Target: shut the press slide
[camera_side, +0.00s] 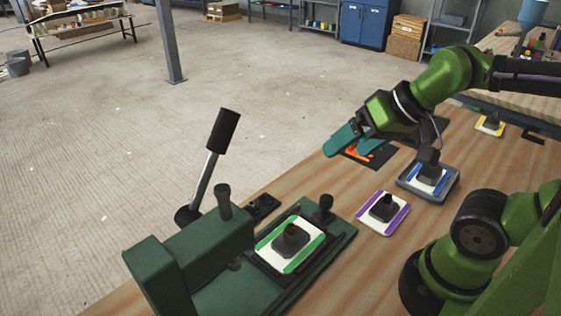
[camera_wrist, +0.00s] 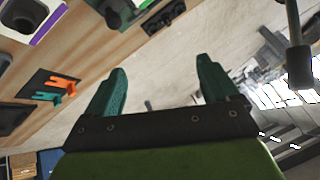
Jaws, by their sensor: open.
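The dark green press (camera_side: 190,245) stands at the front left, with a black-gripped lever (camera_side: 222,130) tilted up. Its slide (camera_side: 343,236) extends out to the right of the press body and has a dark knob (camera_side: 325,204) at its far end. On the slide lies a white plate with green stripes (camera_side: 262,247), bearing a dark mould (camera_side: 291,239). My gripper (camera_side: 345,140) is in the air beyond the slide, apart from it and empty. In the wrist view its two teal fingers (camera_wrist: 160,75) are spread with nothing between them.
A purple-striped plate with a mould (camera_side: 383,211) lies right of the slide. Behind it are a grey tray with a blue-striped plate (camera_side: 452,190) and a dark mat with an orange piece (camera_side: 358,153). A small black box (camera_side: 262,206) sits beside the slide. A yellow-striped plate (camera_side: 490,125) is farther back.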

